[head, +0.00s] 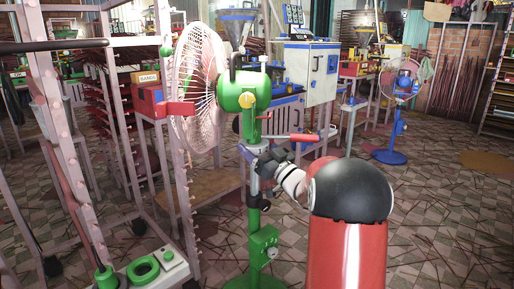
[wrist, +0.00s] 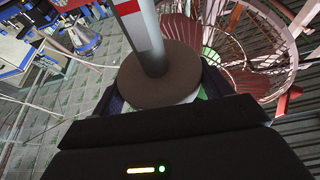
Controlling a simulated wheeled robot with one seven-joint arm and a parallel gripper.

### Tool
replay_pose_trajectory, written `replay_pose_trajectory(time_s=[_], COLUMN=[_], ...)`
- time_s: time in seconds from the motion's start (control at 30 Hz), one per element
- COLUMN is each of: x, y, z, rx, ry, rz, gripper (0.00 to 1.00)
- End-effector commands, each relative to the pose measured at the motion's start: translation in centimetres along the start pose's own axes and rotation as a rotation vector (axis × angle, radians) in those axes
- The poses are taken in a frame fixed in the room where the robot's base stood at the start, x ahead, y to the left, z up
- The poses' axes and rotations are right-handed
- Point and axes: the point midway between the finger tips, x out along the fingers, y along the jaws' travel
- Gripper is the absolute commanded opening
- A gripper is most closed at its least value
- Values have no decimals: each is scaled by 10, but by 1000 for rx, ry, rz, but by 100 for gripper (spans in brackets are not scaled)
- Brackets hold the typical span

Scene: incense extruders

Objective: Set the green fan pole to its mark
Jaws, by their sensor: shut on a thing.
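The green fan (head: 238,96) stands left of centre in the head view, with a white cage, a yellow knob and an upright pole (head: 253,183). My gripper (head: 265,163) is shut on the pole just below the fan head. A brown disc surrounds the pole there. My gripper's body hides what lies lower.
A red-handled lever (head: 290,138) shows at the fan pole's right. A pale rack (head: 60,130) stands close on the left. A blue-based fan (head: 390,155) stands back right. Machines and a white cabinet (head: 308,70) are behind. The tiled floor at right is fairly clear, strewn with sticks.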

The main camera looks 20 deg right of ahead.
Motion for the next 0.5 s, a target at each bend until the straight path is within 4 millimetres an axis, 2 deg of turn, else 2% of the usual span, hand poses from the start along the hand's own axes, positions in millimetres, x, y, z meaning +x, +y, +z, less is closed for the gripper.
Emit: replay_pose_trajectory(time_s=[0.17, 0.5], x=[-4, -28], y=[0, 0], z=[9, 68], rx=[0, 0], ry=[-1, -4], rz=[0, 0], gripper=[37, 37])
